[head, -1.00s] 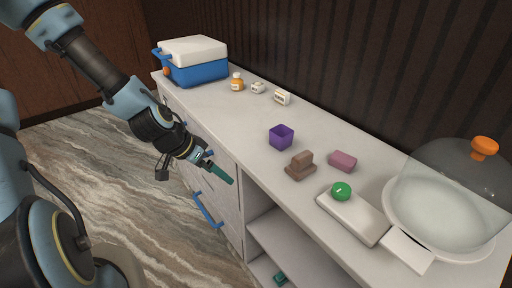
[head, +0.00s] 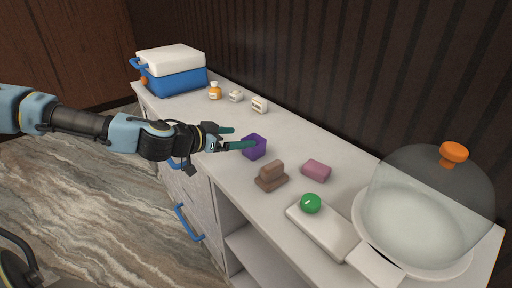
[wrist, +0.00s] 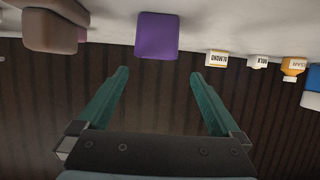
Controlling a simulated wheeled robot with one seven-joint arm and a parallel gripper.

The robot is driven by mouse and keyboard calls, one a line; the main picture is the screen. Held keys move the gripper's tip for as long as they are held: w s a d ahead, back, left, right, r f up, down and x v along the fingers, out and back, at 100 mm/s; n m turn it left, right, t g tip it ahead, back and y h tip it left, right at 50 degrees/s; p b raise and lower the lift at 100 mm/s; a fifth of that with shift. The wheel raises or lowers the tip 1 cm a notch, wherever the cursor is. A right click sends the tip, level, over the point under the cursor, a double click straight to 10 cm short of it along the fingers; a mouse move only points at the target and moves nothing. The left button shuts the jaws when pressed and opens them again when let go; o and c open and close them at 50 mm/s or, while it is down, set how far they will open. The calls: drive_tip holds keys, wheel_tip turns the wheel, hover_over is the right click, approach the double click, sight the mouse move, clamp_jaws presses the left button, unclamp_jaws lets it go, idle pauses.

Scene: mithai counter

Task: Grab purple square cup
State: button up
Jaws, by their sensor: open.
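Brown blocks (head: 271,176), a pink block (head: 316,170) and a green ball (head: 311,203) on a white slab (head: 322,230) lie right of the cup. A domed plate (head: 425,215) is far right. Small boxes, a bottle (head: 215,91) and a blue cooler (head: 172,72) stand behind left.

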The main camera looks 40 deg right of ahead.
sight(260, 139)
drive_tip(key=p+x, duration=0.1)
drive_tip(key=x, duration=0.3)
drive_tip(key=shift+s+d+f, duration=0.1)
drive_tip(key=shift+d+f, duration=0.05)
drive_tip(key=shift+d, duration=0.1)
drive_tip(key=shift+s+f+p+x, duration=0.15)
drive_tip(key=shift+p+x, duration=0.55)
drive_tip(key=shift+x, duration=0.35)
drive_tip(key=shift+s+f+p+x, duration=0.15)
drive_tip(key=shift+p+x, duration=0.5)
drive_tip(key=shift+x, duration=0.4)
drive_tip(key=shift+d+f, duration=0.3)
drive_tip(key=shift+d, duration=0.05)
drive_tip(key=shift+c, duration=0.2)
drive_tip(key=c, duration=1.2)
